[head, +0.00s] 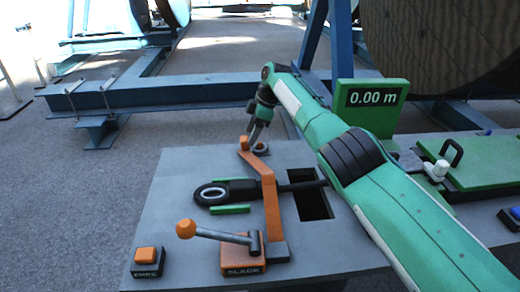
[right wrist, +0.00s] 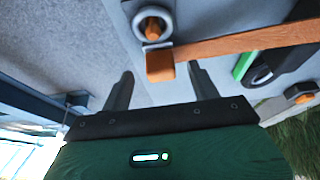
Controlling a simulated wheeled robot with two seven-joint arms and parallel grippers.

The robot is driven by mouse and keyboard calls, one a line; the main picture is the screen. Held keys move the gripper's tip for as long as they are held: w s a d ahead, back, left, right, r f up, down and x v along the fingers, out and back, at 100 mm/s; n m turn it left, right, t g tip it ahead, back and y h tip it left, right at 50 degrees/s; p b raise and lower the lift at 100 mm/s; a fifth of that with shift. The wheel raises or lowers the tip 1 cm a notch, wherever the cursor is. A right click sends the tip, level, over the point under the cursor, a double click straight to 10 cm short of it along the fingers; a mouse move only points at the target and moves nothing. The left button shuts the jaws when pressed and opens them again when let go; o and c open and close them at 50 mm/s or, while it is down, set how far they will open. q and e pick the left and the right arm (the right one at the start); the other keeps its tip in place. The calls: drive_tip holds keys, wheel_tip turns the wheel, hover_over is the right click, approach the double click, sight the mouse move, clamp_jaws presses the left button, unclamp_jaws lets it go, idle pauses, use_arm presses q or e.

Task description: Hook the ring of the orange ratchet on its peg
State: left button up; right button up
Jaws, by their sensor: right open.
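The orange ratchet bar (head: 268,195) rises from the grey panel and bends toward its far edge, ending in an orange block (right wrist: 160,66). A grey ring (head: 260,148) is beside that far end. In the right wrist view the grey ring (right wrist: 138,20) appears around an orange stub, probably the peg (right wrist: 152,29); I cannot tell whether it is seated. My right gripper (head: 252,138) is at the far end of the bar. In the wrist view its two fingers (right wrist: 160,82) are apart, with the orange block just beyond and between their tips. My left gripper is out of view.
A black cable end with a pale eye (head: 211,194) lies by green strips left of a dark rectangular opening (head: 312,205). An orange-knobbed SLACK lever (head: 215,234) and an orange button (head: 146,256) stand at the front. A green display (head: 372,106) reads 0.00 m.

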drive_tip(key=p+v, duration=0.1)
drive_tip(key=v, duration=1)
drive_tip(key=shift+r, duration=0.25)
drive_tip(key=shift+d, duration=0.15)
